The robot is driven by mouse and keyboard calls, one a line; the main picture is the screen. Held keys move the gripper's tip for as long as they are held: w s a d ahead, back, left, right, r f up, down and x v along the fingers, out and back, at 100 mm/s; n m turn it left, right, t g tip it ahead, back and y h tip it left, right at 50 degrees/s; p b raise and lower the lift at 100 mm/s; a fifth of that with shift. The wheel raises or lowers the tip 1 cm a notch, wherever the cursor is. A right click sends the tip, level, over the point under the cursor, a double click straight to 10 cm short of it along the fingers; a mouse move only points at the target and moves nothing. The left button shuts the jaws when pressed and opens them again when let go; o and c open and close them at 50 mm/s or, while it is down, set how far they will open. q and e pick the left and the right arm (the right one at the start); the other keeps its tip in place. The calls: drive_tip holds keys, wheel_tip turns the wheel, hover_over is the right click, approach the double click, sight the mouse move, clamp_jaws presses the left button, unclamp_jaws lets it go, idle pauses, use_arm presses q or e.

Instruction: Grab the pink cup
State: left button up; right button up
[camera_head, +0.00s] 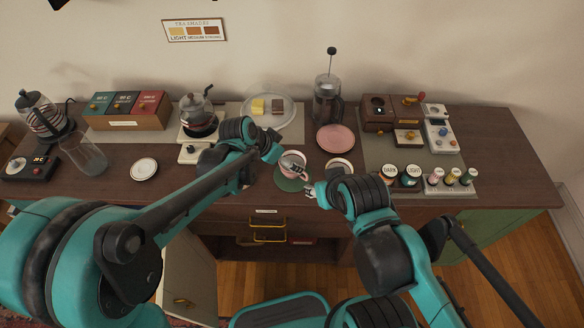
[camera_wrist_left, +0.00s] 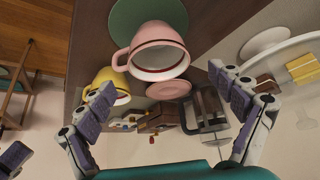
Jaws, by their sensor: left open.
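A second cup (camera_head: 339,164) stands close to the right, partly behind my right arm. A pink plate (camera_head: 335,138) and a French press (camera_head: 327,103) stand behind. Small labelled jars (camera_head: 411,176) line the front right. A glass kettle (camera_head: 197,112) stands at the left.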

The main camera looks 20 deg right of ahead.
sight(299, 158)
use_arm(q)
drive_tip(key=b+x, duration=0.1)
drive_tip(key=x, duration=0.2)
drive_tip(key=shift+s+f, duration=0.1)
drive_tip(key=shift+f, duration=0.05)
drive_tip(key=shift+w+d+f, duration=0.2)
drive_tip(key=shift+f, duration=0.1)
drive_tip(key=shift+s+a+r, duration=0.1)
drive_tip(key=c, duration=1.3)
drive_tip(key=shift+c, duration=0.2)
